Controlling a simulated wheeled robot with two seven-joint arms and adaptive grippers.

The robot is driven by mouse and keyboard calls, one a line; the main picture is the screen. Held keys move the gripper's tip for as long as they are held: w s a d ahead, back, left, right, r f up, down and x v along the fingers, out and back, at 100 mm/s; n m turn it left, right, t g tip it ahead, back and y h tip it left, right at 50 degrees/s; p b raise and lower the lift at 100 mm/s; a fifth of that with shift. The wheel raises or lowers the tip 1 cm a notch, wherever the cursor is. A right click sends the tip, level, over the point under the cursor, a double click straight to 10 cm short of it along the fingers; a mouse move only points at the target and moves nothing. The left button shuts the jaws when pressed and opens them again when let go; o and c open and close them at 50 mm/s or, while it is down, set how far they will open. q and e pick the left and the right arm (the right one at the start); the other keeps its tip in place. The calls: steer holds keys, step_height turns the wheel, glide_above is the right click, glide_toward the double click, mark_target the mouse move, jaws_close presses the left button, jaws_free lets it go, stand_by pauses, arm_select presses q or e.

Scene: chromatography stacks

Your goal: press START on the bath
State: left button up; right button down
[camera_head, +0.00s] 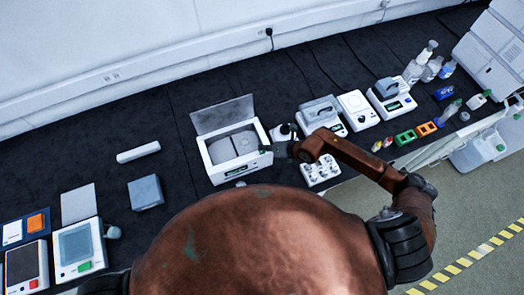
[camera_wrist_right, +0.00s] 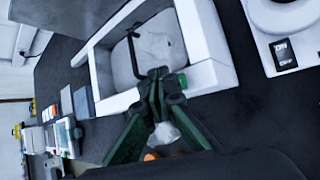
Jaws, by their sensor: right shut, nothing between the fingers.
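The bath (camera_head: 217,177) is an open white box with its grey lid raised at the back and a small dark display on its front. It fills the upper middle of the right wrist view (camera_wrist_right: 214,35). A small green button (camera_wrist_right: 182,80) shows there at the bath's near edge, just beside the fingertips; I cannot read its label. My right gripper (camera_head: 270,149) is shut and empty at the bath's right front corner. Its dark green fingers (camera_wrist_right: 160,76) point at the bath edge. I cannot tell whether they touch the button. My left gripper is not in view.
Right of the bath stand a small device (camera_head: 283,131) and a white block with several round wells (camera_head: 321,171), close to my right arm. A blue-grey box (camera_head: 146,192) and a white bar (camera_head: 138,152) lie to the left. Dark bench is clear between them.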

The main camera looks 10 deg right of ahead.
mark_target(264, 152)
steer(key=shift+f, duration=0.15)
stand_by(0.3)
steer(key=shift+f, duration=0.3)
steer(key=shift+f+b, duration=0.45)
stand_by(0.5)
steer(key=shift+r, duration=0.1)
steer(key=shift+r+p, duration=0.75)
steer(key=shift+p, duration=0.05)
step_height(264, 152, up, 5)
steer(key=p, duration=0.4)
steer(key=shift+r+p, duration=0.1)
steer(key=shift+p, duration=0.25)
stand_by(0.5)
